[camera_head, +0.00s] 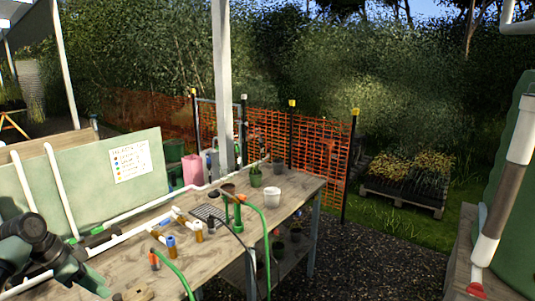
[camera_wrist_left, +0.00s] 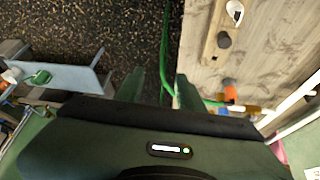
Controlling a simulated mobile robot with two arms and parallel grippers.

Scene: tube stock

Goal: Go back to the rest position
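My left arm enters the head view at the lower left, dark grey and green, over the near left end of the wooden workbench (camera_head: 140,262). Its fingertips are not clear there. In the left wrist view, the two green fingers of my left gripper (camera_wrist_left: 160,78) stand apart with nothing held between them. Dark gravel (camera_wrist_left: 125,30) and a thin green hose (camera_wrist_left: 167,40) show beyond the gap. The bench top (camera_wrist_left: 275,45) lies to the right of the fingers. My right gripper is not in either view.
A green panel (camera_head: 85,185) stands behind. Gravel (camera_head: 370,265) lies open to the right, before a planted pallet (camera_head: 405,199).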

